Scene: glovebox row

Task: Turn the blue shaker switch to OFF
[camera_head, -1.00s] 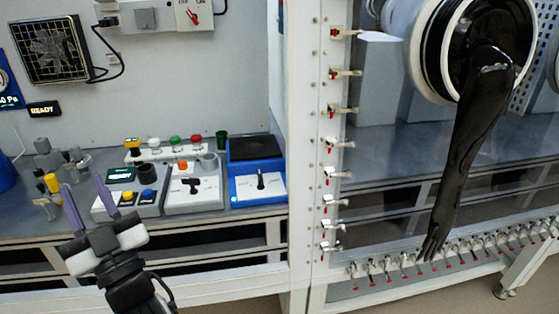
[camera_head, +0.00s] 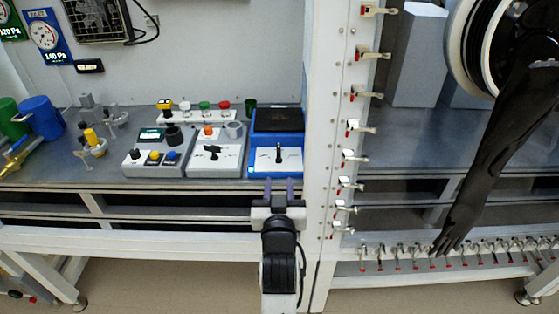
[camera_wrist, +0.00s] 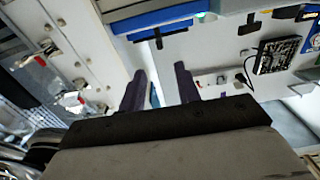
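The blue shaker (camera_head: 256,145) stands on the bench just left of the white post, with a black top plate and a white front panel. Its black switch handle (camera_head: 279,154) points up and down in the picture; the panel labels are too small to read. In the wrist view the blue shaker (camera_wrist: 150,18) is at the top, and its dark handle (camera_wrist: 158,38) sticks out below the blue edge. My gripper (camera_head: 279,183) is in front of and below the panel in the head view. Its two purple fingers are apart and empty (camera_wrist: 161,70), short of the handle.
A grey box with a black knob (camera_head: 212,152) and a button box (camera_head: 155,158) stand to the left. The white post (camera_head: 340,120) with several clamps is close on the right; a black glove (camera_head: 490,160) hangs beyond it. Open space lies before the bench.

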